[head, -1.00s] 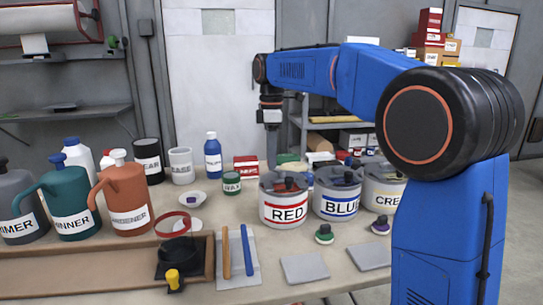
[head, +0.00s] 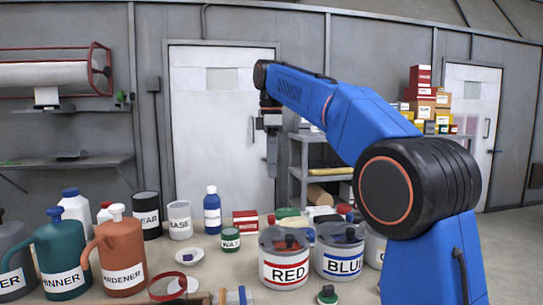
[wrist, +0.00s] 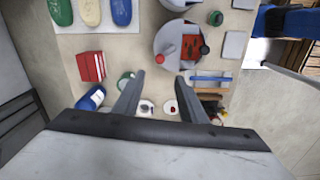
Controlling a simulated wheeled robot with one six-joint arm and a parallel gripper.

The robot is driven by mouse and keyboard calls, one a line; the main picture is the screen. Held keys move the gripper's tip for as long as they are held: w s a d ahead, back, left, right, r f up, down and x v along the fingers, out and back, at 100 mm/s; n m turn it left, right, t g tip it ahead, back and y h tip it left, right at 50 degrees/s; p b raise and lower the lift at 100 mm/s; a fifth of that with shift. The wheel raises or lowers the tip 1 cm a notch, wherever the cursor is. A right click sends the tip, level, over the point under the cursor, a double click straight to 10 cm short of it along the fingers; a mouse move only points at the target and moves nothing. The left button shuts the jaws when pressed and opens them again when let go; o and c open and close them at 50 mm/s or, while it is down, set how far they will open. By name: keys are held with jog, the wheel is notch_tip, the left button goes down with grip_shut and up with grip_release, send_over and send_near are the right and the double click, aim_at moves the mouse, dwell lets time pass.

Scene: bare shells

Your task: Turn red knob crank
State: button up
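The grey can labelled RED (head: 285,270) stands on the table, and its lid carries dark crank parts with a small red knob (head: 290,240). In the wrist view the can's round grey lid (wrist: 162,36) lies beyond my fingertips, with a red knob (wrist: 167,58) near its edge and a red opening beside it. My gripper (head: 271,172) hangs pointing down, well above the can and slightly left of it. In the wrist view my gripper (wrist: 160,80) has its two fingers apart with nothing between them. It touches nothing.
A can labelled BLUE (head: 340,262) stands right of the RED can. A green WAX jar (head: 231,240), a blue bottle (head: 212,212) and the orange HARDENER jug (head: 121,258) stand to the left. The air around my gripper is clear.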

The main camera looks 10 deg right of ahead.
jog(key=shift+r, duration=1.5)
jog(key=shift+s, duration=0.1)
jog(key=c, duration=0.7)
jog(key=shift+s+a+f+n, duration=0.2)
jog(key=shift+s+a+n, duration=0.1)
jog(key=shift+n, duration=0.1)
grip_shut()
jog(key=s+a+f+n+t+h, duration=0.2)
jog(key=s+a+f+n+t, duration=0.2)
jog(key=s+f+n, duration=0.55)
jog(key=w+f+n, duration=0.1)
jog(key=f, duration=0.1)
jog(key=w+d+f+n, duration=0.1)
jog(key=f, duration=0.1)
jog(key=w+f+n, duration=0.1)
jog(key=f+n, duration=0.1)
jog(key=f, duration=0.1)
jog(key=shift+w+d, duration=0.1)
jog(key=shift+d, duration=0.05)
jog(key=w, duration=0.1)
jog(key=w+d, duration=0.1)
jog(key=shift+w+d+f, duration=0.1)
jog(key=shift+w+d, duration=0.05)
jog(key=shift+w, duration=0.25)
jog(key=shift+w+d, duration=0.2)
jog(key=shift+w, duration=0.25)
